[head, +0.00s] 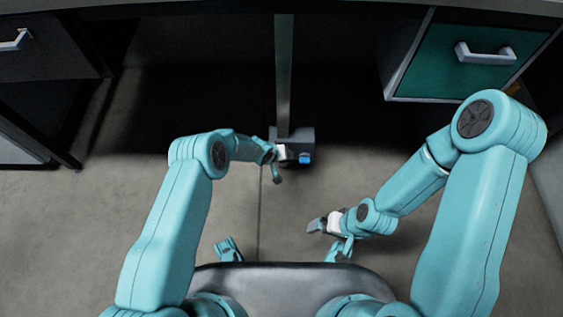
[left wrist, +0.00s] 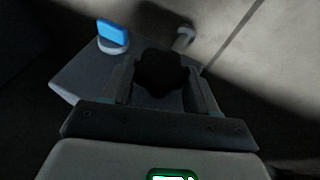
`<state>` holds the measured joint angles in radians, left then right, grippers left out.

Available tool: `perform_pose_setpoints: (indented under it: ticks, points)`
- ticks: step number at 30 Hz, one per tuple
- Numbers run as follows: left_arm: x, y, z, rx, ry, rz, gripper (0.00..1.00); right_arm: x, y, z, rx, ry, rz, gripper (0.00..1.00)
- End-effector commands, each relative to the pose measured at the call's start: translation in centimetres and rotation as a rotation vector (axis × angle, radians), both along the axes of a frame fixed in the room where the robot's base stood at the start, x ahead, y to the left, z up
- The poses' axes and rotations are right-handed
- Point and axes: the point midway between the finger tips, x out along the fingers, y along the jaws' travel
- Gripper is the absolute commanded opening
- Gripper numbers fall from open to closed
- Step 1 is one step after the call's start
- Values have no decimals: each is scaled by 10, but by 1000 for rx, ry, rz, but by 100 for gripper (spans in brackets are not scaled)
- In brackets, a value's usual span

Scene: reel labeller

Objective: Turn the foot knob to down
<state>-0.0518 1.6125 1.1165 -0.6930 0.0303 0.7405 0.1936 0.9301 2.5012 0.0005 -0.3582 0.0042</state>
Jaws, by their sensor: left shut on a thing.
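A grey box (head: 301,136) stands on the floor at the foot of an upright post. A dark lobed knob (left wrist: 162,72), which I take as the foot knob, is on the box's face in the left wrist view. My left gripper (left wrist: 162,88) has its two fingers on either side of this knob and is shut on it. In the head view my left gripper (head: 279,155) is at the box's left side and hides the knob. The knob's marks cannot be read. My right gripper (head: 318,225) is away from the box, low and to the right; its jaw gap is unclear.
A blue knob (head: 305,159) is close beside my left gripper; it also shows on a pale round base (left wrist: 112,32). A small pale lever (left wrist: 184,38) is near the dark knob. The post (head: 284,75) rises behind. A green drawer (head: 470,62) is at upper right.

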Motion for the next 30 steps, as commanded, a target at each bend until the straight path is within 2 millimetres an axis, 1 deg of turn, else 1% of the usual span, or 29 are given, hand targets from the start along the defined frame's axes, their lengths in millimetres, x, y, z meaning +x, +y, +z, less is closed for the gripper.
perform_pose_setpoints:
  ticks: [1,3,8,14,15,17,26,29,30]
  points:
    - [0,-1,-5,-11,-4,-2,28,1,-1,-12,-1,-3,-4,94]
    - [-1,-1,-3,-18,-5,-2,28,2,-2,-15,-2,-4,-7,94]
    - [-3,-1,1,-24,-4,-1,28,2,-2,-15,-2,-5,-9,94]
    - [-3,-1,2,-22,-1,-1,28,2,-2,-13,-2,-4,-9,94]
    - [-3,-1,2,-22,-1,-1,65,2,-2,-13,-2,-4,-8,94]
    - [-3,0,2,-22,-1,-1,84,2,-2,-13,-2,-4,-8,94]
    - [-2,0,2,-22,-2,1,84,2,-2,-12,-2,-4,-8,94]
    - [-3,1,7,-22,-2,1,84,1,-1,-4,-2,-2,-4,94]
    - [-4,2,10,-22,-1,1,84,1,0,1,0,-2,-2,94]
